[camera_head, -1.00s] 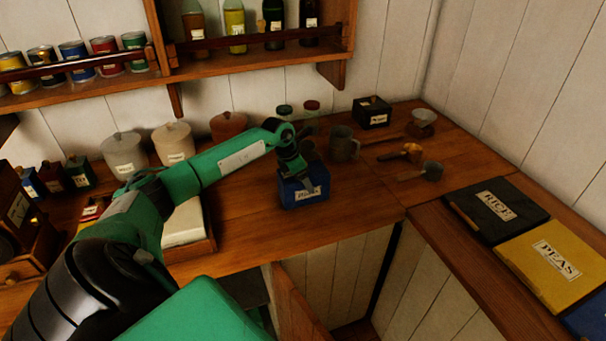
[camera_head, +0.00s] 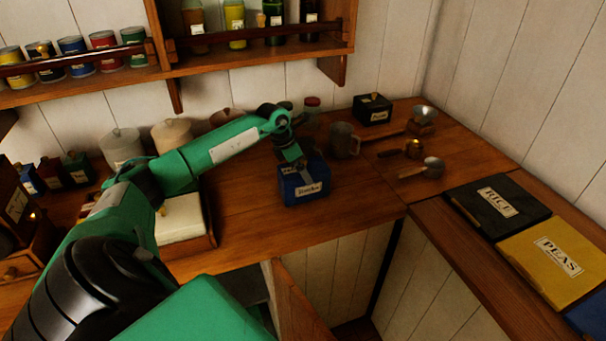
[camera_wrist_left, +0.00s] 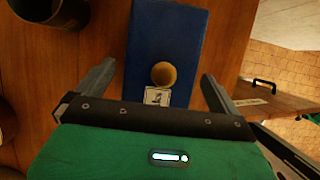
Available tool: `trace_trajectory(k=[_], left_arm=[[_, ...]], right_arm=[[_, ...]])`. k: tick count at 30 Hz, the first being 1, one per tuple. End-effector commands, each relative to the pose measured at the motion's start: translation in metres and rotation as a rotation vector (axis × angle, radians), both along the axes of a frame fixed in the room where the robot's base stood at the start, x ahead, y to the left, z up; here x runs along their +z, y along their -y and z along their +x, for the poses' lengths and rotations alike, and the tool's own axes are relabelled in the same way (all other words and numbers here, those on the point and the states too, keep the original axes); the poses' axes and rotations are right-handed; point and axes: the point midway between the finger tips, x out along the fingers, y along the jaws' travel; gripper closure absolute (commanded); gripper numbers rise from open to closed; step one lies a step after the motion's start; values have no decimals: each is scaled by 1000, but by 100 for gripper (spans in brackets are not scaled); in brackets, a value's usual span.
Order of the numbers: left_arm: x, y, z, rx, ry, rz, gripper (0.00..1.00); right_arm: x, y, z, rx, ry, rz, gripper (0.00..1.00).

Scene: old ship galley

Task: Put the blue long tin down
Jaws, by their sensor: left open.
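The blue long tin (camera_head: 304,187) stands upright on the wooden counter (camera_head: 245,225), near its front edge, with a pale label on its front. In the left wrist view the tin's blue top (camera_wrist_left: 168,40) shows a round yellowish knob and a small label. My left gripper (camera_head: 297,160) is above the tin. In the left wrist view its two fingers (camera_wrist_left: 158,85) are spread wide, one on each side of the tin, with gaps between them and it. My right gripper is in no view.
A grey mug (camera_head: 343,140) stands right of the tin, with metal scoops (camera_head: 426,168) farther right. A black box (camera_head: 372,108) is behind. A dark RICE packet (camera_head: 497,208) and yellow PEAS packet (camera_head: 553,262) lie on the right counter. White canisters (camera_head: 172,140) stand at the back left.

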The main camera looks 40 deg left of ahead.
Motion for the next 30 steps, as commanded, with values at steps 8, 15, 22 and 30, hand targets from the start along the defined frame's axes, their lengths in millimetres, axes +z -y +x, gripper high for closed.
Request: trace_trajectory(k=[8,15,22,30], left_arm=[[53,-12,-20,1,3,4,1],[79,-15,-29,-1,1,0,1],[83,-16,-31,0,0,0,1],[83,-16,-31,0,0,0,1]], right_arm=[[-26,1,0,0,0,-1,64],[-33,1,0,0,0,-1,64],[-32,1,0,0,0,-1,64],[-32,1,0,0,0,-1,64]])
